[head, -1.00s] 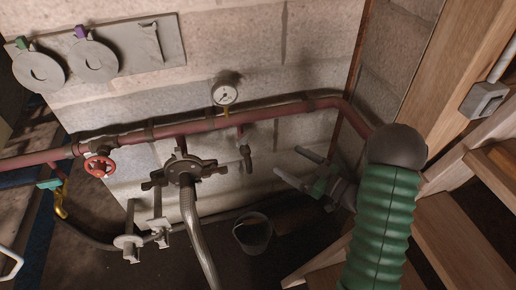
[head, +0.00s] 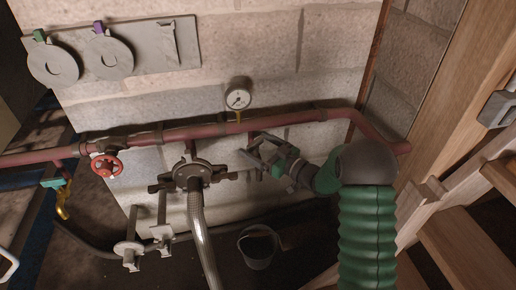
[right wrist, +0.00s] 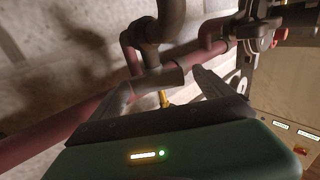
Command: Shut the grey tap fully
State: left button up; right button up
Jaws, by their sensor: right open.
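The grey tap hangs on a short drop under the red pipe (head: 215,128), just right of the gauge. In the head view my right gripper mostly covers it. In the right wrist view the tap's dark grey body (right wrist: 168,22) shows at the top, beyond the fingers, with the red pipe running diagonally below. My right gripper (head: 250,152) is open, its fingers reaching from the right to the tap. In the wrist view one finger is on each side. Whether they touch the tap cannot be told, and its handle position is unclear. My left gripper is not in view.
A pressure gauge (head: 238,98) stands on the pipe. Left of the tap are a dark clamp coupling (head: 194,174) with a braided hose (head: 202,240) and a red handwheel (head: 106,165). A grey bucket (head: 257,250) stands below. Wooden stairs (head: 465,240) are at right.

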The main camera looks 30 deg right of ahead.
jog(key=shift+d, duration=0.2)
jog(key=shift+d+f, duration=0.1)
jog(key=shift+d, duration=0.05)
jog(key=c, duration=1.4)
jog(key=shift+o, duration=0.2)
jog(key=shift+a+m+t+h, duration=0.2)
jog(key=shift+m+t+h, duration=0.15)
jog(key=shift+h, duration=0.25)
jog(key=m+h, duration=0.2)
jog(key=shift+a+t+h, duration=0.2)
jog(key=shift+t+h, duration=0.05)
jog(key=shift+h, duration=0.15)
jog(key=m+h, duration=0.2)
jog(key=h, duration=0.1)
jog(key=m+h, duration=0.1)
jog(key=h, duration=0.1)
jog(key=shift+a, duration=0.25)
jog(key=shift+m+h+b, duration=0.35)
jog(key=shift+m+h, duration=0.6)
jog(key=shift+h, duration=0.45)
